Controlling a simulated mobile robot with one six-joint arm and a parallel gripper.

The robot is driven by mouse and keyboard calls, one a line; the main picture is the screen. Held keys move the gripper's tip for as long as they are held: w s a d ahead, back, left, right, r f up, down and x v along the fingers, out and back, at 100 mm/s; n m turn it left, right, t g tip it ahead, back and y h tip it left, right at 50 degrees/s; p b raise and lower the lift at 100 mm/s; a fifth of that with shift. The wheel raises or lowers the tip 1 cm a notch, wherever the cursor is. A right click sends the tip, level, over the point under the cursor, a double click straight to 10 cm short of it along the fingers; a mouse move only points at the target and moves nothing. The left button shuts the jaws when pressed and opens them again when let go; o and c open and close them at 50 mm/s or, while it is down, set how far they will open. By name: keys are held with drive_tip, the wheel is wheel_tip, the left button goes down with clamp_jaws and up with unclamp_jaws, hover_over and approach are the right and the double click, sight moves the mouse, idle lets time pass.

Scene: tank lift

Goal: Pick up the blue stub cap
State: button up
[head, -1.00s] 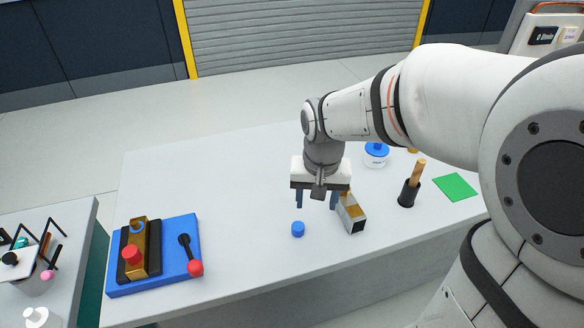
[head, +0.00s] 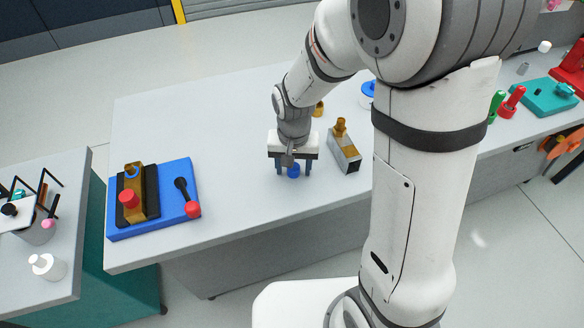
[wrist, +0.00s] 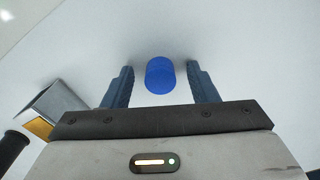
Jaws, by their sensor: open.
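The blue stub cap (head: 293,171) is a small blue cylinder standing on the light grey table (head: 250,110). In the wrist view the cap (wrist: 160,75) sits between the two blue-grey fingers of my gripper (wrist: 162,84), with a gap on each side. In the head view my gripper (head: 293,170) is low over the table, its fingers on either side of the cap. My gripper is open and holds nothing.
A grey block with a brass fitting (head: 344,152) stands just right of my gripper. A blue base with a red knob and lever (head: 152,222) is at the left. A side table with tools (head: 75,262) stands further left. The table is clear between the cap and the blue base.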

drive_tip(key=shift+c, duration=0.2)
drive_tip(key=c, duration=1)
drive_tip(key=shift+o, duration=0.2)
